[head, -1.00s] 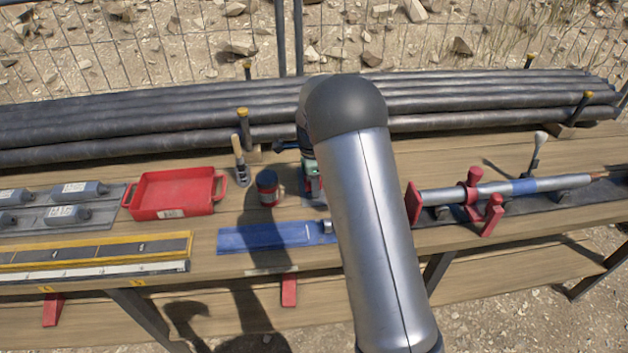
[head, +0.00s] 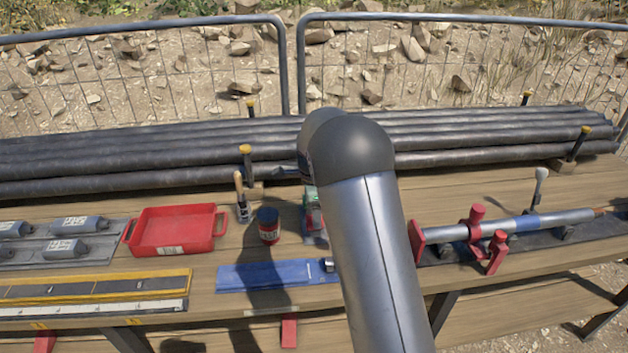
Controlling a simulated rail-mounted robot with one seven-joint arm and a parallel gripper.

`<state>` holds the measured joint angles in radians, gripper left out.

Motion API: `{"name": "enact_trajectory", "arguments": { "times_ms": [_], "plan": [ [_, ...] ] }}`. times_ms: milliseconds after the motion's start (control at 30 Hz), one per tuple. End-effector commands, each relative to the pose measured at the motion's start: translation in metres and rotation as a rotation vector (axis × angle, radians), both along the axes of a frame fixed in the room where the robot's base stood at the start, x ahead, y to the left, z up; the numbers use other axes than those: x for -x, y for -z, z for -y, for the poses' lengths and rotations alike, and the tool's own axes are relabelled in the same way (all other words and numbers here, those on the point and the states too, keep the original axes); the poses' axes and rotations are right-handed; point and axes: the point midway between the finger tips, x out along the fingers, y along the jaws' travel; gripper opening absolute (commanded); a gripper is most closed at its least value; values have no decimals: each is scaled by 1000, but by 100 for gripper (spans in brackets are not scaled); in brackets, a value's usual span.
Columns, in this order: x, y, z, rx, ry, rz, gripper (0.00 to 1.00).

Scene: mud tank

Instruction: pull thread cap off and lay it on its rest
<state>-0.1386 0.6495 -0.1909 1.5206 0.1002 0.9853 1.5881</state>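A steel tube (head: 548,220) with a blue band lies across supports at the right of the bench. A red upright piece (head: 416,241) stands at its left end, and a red clamp (head: 476,226) is around it. I cannot tell which part is the thread cap. A blue mat (head: 275,275) lies left of my arm, with a small metal piece (head: 328,265) at its right end. I cannot tell whether either is the cap's rest. My arm covers the middle of the view, and my gripper is hidden behind it or out of view.
A red tray (head: 172,230), a dark red-labelled can (head: 268,226) and a brush (head: 241,197) stand left of my arm. A partly hidden green-and-red object (head: 313,218) is beside the arm. Long dark pipes (head: 120,171) line the back.

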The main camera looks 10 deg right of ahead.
Motion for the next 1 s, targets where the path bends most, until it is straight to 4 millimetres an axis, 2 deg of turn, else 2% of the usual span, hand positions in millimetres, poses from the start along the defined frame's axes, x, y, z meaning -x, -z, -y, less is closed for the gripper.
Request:
{"name": "enact_trajectory", "arguments": {
  "times_ms": [33, 300, 500, 700, 1000],
  "plan": [
    [-1, -14, -1, 0, -1, 7, 66],
    [-1, -80, -2, 1, 0, 6, 66],
    [-1, -118, -4, 0, 0, 4, 66],
    [-1, -135, -4, 0, 1, 1, 66],
    [5, -139, -3, -4, -24, 1, 66]
  ]
}}
